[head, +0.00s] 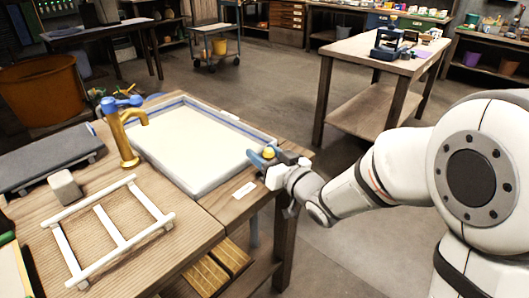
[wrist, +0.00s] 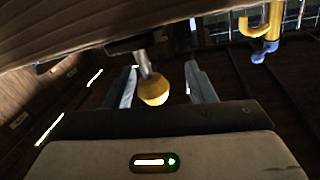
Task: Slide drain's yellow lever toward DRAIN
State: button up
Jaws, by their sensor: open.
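The drain's lever ends in a round yellow knob (wrist: 153,88) on a short metal stem, which comes from under the wooden edge at the top of the wrist view. My gripper (wrist: 161,72) is open, with one finger on each side of the knob and a gap to both. The knob is closer to the left finger. In the head view the knob (head: 268,152) shows at the basin's near right corner, with my gripper (head: 264,160) around it. The fingers partly hide the lever there. I cannot read any DRAIN marking.
A small white label (head: 244,190) lies by the basin's front edge. A white frame (head: 115,230) lies at the left. The floor right of the bench is open.

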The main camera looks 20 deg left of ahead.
aim_at(269, 157)
jog(key=v, duration=0.6)
jog(key=shift+s+d+p, duration=0.15)
jog(key=shift+s+p, duration=0.1)
jog(key=shift+p, duration=0.05)
jog(key=shift+r, duration=0.1)
jog(key=w+d+r+m+h+p, duration=0.1)
jog(key=d+r+m+h+p, duration=0.2)
jog(key=d, duration=0.4)
jog(key=w+d+r+m+h+p, duration=0.1)
jog(key=d+r+h+p, duration=0.2)
jog(key=d+h+p, duration=0.25)
jog(key=w+d+r+m+h+p, duration=0.1)
jog(key=d+r+m+h+p, duration=0.2)
jog(key=d, duration=0.4)
jog(key=s+d+r+m+g+h+p, duration=0.1)
jog(key=s+d+r+g+p, duration=0.2)
jog(key=s, duration=0.5)
jog(key=s+d+r+m+g+h+p, duration=0.1)
jog(key=s+d+r+g+h+p, duration=0.1)
jog(key=s+d+r+g+p, duration=0.2)
jog(key=s+d+r+p, duration=0.2)
jog(key=s+d+p, duration=0.1)
jog(key=s+p, duration=0.1)
jog(key=shift+s+d, duration=0.3)
jog(key=shift+s, duration=0.3)
jog(key=shift+r+h, duration=0.1)
jog(key=shift+h, duration=0.15)
